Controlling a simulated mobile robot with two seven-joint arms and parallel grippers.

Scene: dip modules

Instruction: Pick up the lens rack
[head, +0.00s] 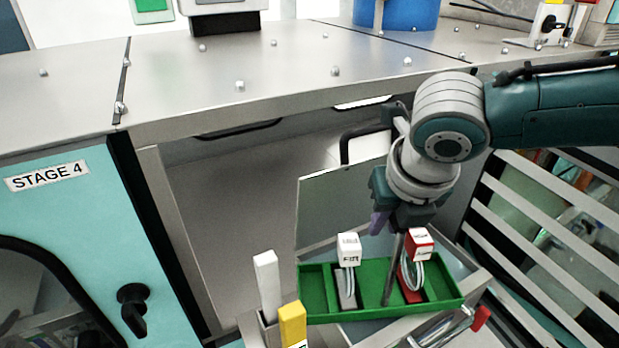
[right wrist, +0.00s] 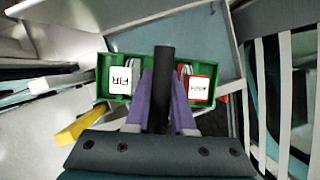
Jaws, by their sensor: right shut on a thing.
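The lens rack (head: 375,285) is a green tray with compartments and a dark upright rod (head: 392,270) in its middle. It holds a white-capped module (head: 348,249) left of the rod and a red module with a white label (head: 419,243) right of it. My right gripper (head: 397,226) is above the rack, shut on the rod. In the right wrist view, the purple fingers (right wrist: 163,103) flank the rod (right wrist: 163,75), with the green rack (right wrist: 121,99) behind. I cannot tell whether the rack touches the surface below. My left gripper is not in view.
A white block (head: 266,278) and a yellow block (head: 293,322) stand close at the rack's left. A red-ended metal handle (head: 480,318) is at its lower right. A steel counter (head: 230,75) lies beyond, with a teal STAGE 4 cabinet (head: 75,215) at left. White slats (head: 540,255) are at right.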

